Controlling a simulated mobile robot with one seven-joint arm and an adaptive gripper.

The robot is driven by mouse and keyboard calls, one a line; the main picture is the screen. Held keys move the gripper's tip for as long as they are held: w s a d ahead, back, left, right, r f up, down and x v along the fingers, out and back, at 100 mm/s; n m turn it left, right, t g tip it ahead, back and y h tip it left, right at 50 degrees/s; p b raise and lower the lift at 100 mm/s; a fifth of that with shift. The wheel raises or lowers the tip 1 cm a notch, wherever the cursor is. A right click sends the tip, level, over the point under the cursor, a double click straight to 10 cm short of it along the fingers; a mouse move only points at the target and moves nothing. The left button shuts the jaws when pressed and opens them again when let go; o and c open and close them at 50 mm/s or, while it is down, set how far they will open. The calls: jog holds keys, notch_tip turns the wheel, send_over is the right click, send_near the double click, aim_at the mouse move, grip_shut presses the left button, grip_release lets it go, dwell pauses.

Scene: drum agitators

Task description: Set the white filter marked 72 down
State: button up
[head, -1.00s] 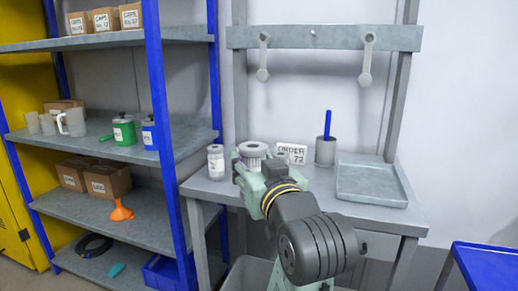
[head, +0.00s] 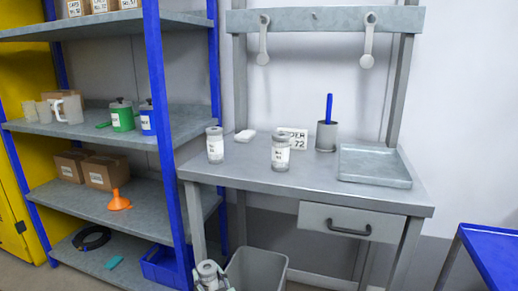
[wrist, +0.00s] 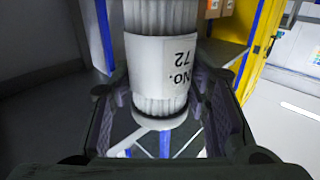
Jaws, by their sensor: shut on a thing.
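The white filter (wrist: 160,65) is a pleated white cylinder with a label reading "No. 72", upside down in the wrist view. My gripper (wrist: 158,92) is shut on it, with one dark finger on each side. The filter's lower end shows between the fingers, and its upper end runs out of the picture. In the head view I cannot make out the filter. A pale part at the bottom edge there, left of the grey bin, seems to be mine.
A shelf (head: 60,195) stands left; a grey bin (head: 256,272) is below.

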jog(key=s+d+f+m+t+h+b, duration=0.1)
jog(key=s+d+f, duration=0.4)
jog(key=d+f, duration=0.9)
notch_tip(320, 180, down, 4)
jog(key=shift+s+d+m+h+b, duration=0.15)
jog(key=shift+m+h+b, duration=0.45)
jog(key=shift+h+b, duration=0.4)
